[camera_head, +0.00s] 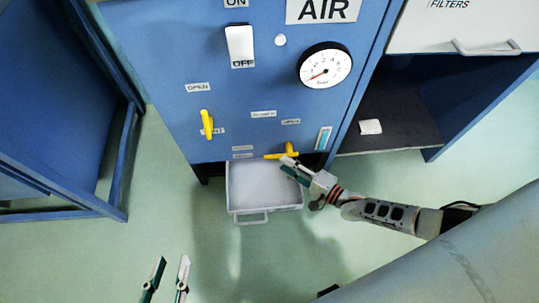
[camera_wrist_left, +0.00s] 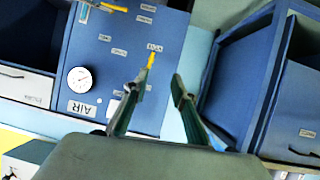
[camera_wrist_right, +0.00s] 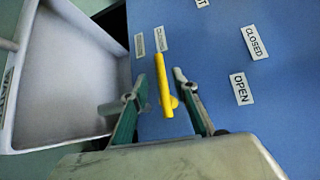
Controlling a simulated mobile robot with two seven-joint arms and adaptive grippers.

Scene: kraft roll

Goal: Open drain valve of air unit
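The blue air unit (camera_head: 160,60) has a lower yellow valve handle (camera_head: 283,152), which lies roughly level just above a drawer-like tray. My right gripper (camera_head: 287,164) is at this handle. In the right wrist view the yellow handle (camera_wrist_right: 162,85) sits between the two open fingers (camera_wrist_right: 157,88), with visible gaps to them. Labels reading OPEN (camera_wrist_right: 240,88) and CLOSED (camera_wrist_right: 254,42) are beside it. A second yellow handle (camera_head: 206,124) stands upright higher on the left, and the left wrist view also shows it (camera_wrist_left: 151,61). My left gripper (camera_head: 167,274) is open and empty, away from the panel.
A pale tray (camera_head: 250,217) sticks out under the panel, close to my right gripper. A gauge (camera_head: 325,65) and a white switch (camera_head: 240,45) are higher up. A blue frame (camera_head: 120,160) stands left, and an open shelf (camera_head: 400,130) is right. The floor in front is clear.

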